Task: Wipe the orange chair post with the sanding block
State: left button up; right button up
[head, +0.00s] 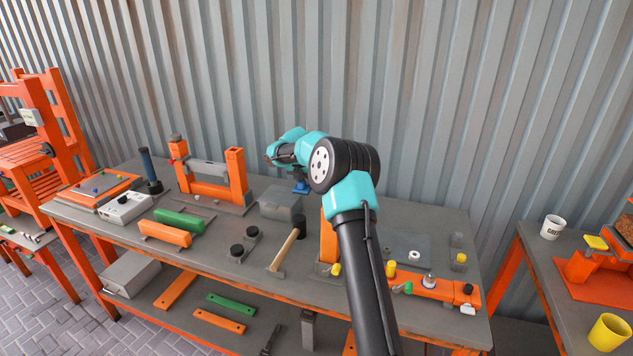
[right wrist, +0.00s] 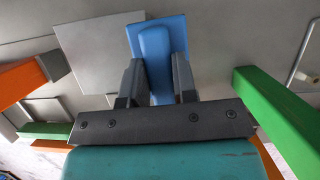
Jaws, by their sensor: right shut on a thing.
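My right gripper (head: 298,180) is above the back middle of the workbench. It is shut on the blue sanding block (head: 301,188). In the right wrist view, the two dark fingers of the gripper (right wrist: 157,78) clamp the raised middle of the block (right wrist: 143,25). An orange upright post (head: 328,242) stands on the bench, partly hidden behind my right arm; I cannot tell for sure that it is the chair post. The block is apart from it. My left gripper is not in view.
A grey box (head: 281,204) sits below the gripper. An orange clamp frame (head: 236,172) stands to the left. A mallet (head: 286,250), a green bar (head: 180,220) and an orange bar (head: 165,234) lie in front. A corrugated wall (head: 420,110) stands behind.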

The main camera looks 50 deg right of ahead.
jog(key=w+a+r+n, duration=0.15)
jog(key=a+r, duration=0.45)
jog(key=a, duration=0.7)
jog(key=w+a+r+n, duration=0.15)
jog(key=a+r, duration=0.45)
jog(key=a, duration=0.6)
jog(key=s+a+r+n, duration=0.1)
jog(key=s+a+r, duration=0.1)
jog(key=a, duration=0.4)
jog(key=s+a+r+n+t+y, duration=0.1)
jog(key=s+a+r, duration=0.2)
jog(key=a, duration=0.3)
jog(key=s+a+r, duration=0.2)
jog(key=a+r, duration=0.1)
jog(key=a, duration=0.4)
jog(key=shift+s+n, duration=0.25)
jog(key=shift+n, duration=0.15)
jog(key=shift+d+t, duration=0.2)
jog(key=shift+t, duration=0.1)
